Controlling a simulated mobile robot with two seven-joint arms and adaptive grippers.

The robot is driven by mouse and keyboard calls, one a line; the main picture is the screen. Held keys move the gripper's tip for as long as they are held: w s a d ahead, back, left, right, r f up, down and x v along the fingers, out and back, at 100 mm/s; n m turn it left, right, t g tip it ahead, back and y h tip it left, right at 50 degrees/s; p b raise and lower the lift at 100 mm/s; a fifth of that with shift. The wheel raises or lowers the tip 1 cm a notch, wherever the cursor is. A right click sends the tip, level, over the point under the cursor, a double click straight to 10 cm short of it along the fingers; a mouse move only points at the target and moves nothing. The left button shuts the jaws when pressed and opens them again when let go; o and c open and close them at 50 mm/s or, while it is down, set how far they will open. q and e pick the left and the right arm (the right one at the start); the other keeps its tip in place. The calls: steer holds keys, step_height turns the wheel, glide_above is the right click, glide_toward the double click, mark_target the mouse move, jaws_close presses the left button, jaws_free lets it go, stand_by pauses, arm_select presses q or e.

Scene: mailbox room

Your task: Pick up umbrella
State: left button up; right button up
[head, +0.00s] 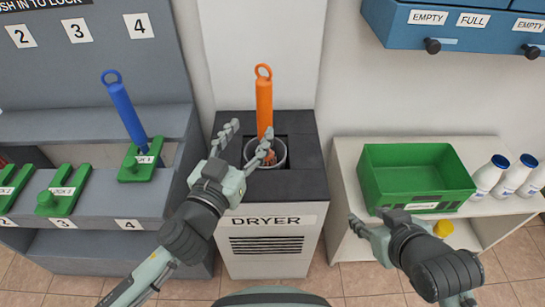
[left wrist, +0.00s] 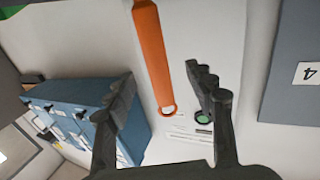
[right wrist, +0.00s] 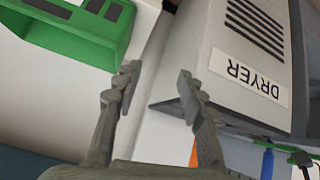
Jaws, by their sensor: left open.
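The orange umbrella (head: 264,102), furled with a ring at its top, stands upright in the round opening of the dryer (head: 225,188). My left gripper (head: 246,141) is open, close to the umbrella's lower part. In the left wrist view the umbrella (left wrist: 153,50) shows between the spread fingers, with its ring end towards me; I cannot tell whether they touch it. The umbrella's bottom is hidden in the opening. My right gripper (head: 364,224) is low, in front of the white shelf. Its fingers (right wrist: 157,76) are apart and empty in the right wrist view.
A blue umbrella (head: 123,108) stands in a green holder on the grey numbered rack (head: 90,200) at left. A green crate (head: 415,178) and white bottles (head: 488,175) sit on the white shelf (head: 346,160) at right. Blue boxes (head: 470,28) hang above.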

mark_target(261, 119)
arm_select(q)
steer(key=x, duration=0.7)
steer(key=shift+w+d+f+p, duration=0.1)
steer(key=shift+d+f+p, duration=0.1)
steer(key=shift+d+p, duration=0.15)
jaws_close()
arm_select(e)
steer(key=s+d, duration=0.1)
steer(key=s+d+f+g, duration=0.1)
steer(key=s+d+f+g+h, duration=0.1)
steer(key=shift+s, duration=0.2)
arm_select(q)
steer(key=shift+r, duration=0.1)
